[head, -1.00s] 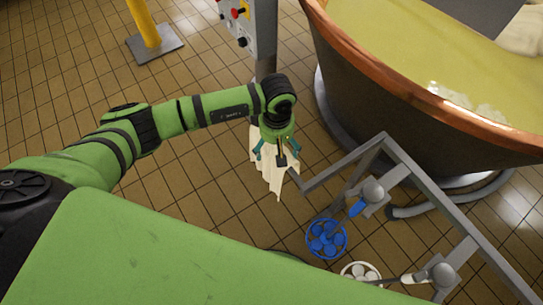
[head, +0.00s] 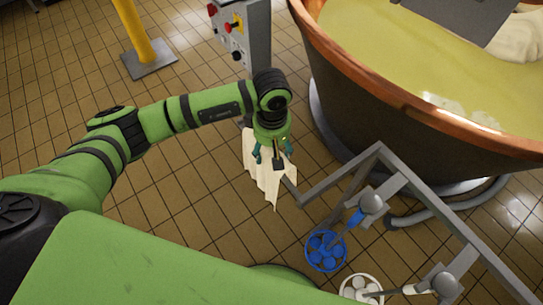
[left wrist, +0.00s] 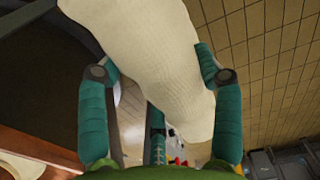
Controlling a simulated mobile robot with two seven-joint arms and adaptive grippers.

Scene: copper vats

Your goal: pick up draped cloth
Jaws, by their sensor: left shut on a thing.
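The draped cloth (head: 262,182) is cream, with a jagged, pointed lower edge. In the head view it hangs in folds below my left gripper (head: 271,157), left of the bent end of a grey metal rail. My left gripper is shut on the cloth. In the left wrist view the cloth (left wrist: 150,55) is a broad pale band running between the two teal fingers. The exact pinch is partly hidden by the hand. I cannot tell whether the cloth still touches the rail or a support behind it. My right gripper is in neither view.
A large copper-rimmed vat (head: 350,90) of yellow liquid stands at the right. The grey rail frame (head: 335,180) is close to the cloth, with blue (head: 326,251) and white (head: 361,290) disc-ended tools hanging there. A control box (head: 240,30) stands behind my wrist. Tiled floor lies open at left.

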